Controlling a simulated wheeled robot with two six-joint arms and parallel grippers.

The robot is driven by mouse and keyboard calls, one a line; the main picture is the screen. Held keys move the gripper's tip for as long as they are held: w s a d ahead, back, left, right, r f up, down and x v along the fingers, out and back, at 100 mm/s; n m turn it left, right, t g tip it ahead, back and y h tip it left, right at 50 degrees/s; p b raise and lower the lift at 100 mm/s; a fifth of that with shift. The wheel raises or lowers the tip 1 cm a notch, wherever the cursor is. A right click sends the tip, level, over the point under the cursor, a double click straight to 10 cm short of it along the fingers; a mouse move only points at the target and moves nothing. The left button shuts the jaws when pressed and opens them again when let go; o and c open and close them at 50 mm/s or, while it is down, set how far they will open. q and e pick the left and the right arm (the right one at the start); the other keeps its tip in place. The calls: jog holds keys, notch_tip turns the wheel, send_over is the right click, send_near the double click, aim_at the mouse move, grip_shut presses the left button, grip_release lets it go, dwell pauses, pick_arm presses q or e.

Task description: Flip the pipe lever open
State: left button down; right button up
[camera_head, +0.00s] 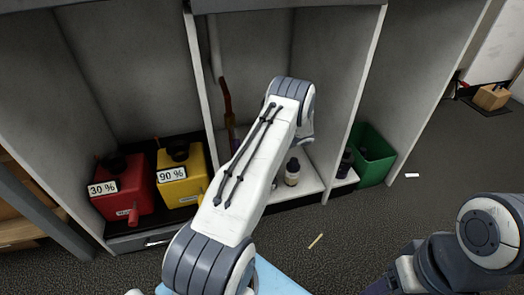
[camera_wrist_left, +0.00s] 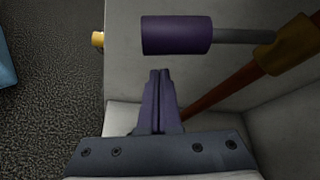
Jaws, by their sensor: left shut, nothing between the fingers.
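The pipe lever has a purple cylindrical handle (camera_wrist_left: 176,35) on a grey rod. In the left wrist view it lies across the picture, and the rod runs right to a brass-coloured valve body (camera_wrist_left: 285,45) on a rust-red pipe (camera_wrist_left: 222,92). My left gripper (camera_wrist_left: 158,74) is shut and empty, with its purple fingertips pointing at the handle from below in that view; a small gap shows between them. In the head view the pipe (camera_head: 227,100) stands in the middle cabinet bay, and my left arm hides most of the lever area. My right gripper is out of view.
A red can (camera_head: 122,190) and a yellow can (camera_head: 182,180) stand in the left bay. A green bin (camera_head: 373,155) is at the right. Cabinet partitions flank the pipe. The dark floor ahead is mostly clear.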

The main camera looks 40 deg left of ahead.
pick_arm(q)
jog(key=p+v, duration=0.4)
jog(key=v, duration=0.6)
jog(key=shift+w+a, duration=0.15)
jog(key=shift+r, duration=0.1)
jog(key=s+d+r+n+t+h, duration=0.1)
jog(key=s+d+r+t+h, duration=0.25)
jog(key=d, duration=0.35)
jog(key=s+d+r+t+h, duration=0.2)
jog(key=d+r+t+h, duration=0.1)
jog(key=d+r, duration=0.25)
jog(key=s+d+r+m+t+h+p, duration=0.15)
jog(key=s+d+r+p, duration=0.25)
jog(key=s+d+r, duration=0.55)
jog(key=s+d+r+m+t+h+p, duration=0.1)
jog(key=s+d+r+m+h+p, duration=0.25)
jog(key=s+d+r, duration=0.65)
notch_tip(320, 180, up, 36)
jog(key=s+d+p, duration=0.2)
jog(key=d+p, duration=0.1)
jog(key=p, duration=3.5)
jog(key=shift+s+f+n+y, duration=0.25)
jog(key=shift+s+n+y, duration=0.05)
jog(key=shift+n+y, duration=0.1)
